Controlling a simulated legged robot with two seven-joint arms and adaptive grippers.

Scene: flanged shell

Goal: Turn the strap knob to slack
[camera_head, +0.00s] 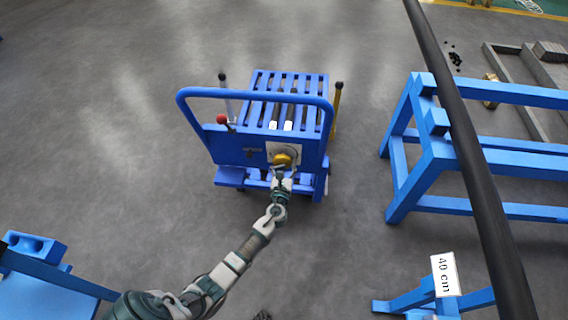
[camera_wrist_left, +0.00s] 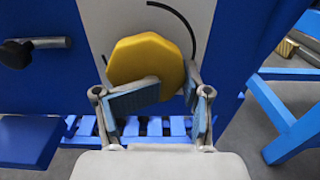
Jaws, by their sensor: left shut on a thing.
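The yellow strap knob (camera_wrist_left: 146,66) sits on a pale plate (camera_wrist_left: 192,20) with a dark curved mark, on the blue panel of a cart. In the head view the knob (camera_head: 283,159) shows on the cart's near face. My left gripper (camera_wrist_left: 160,103) has its fingers on either side of the knob's lower part and is shut on it. In the head view my left gripper (camera_head: 280,170) hides the knob's lower edge. My right gripper is not in view.
The blue cart (camera_head: 228,146) has a top handle loop, a red-knobbed lever (camera_head: 222,119) and a slatted deck. A blue trestle (camera_head: 440,160) stands at right, crossed in view by a long dark pole (camera_head: 465,150). The floor left of the cart is clear.

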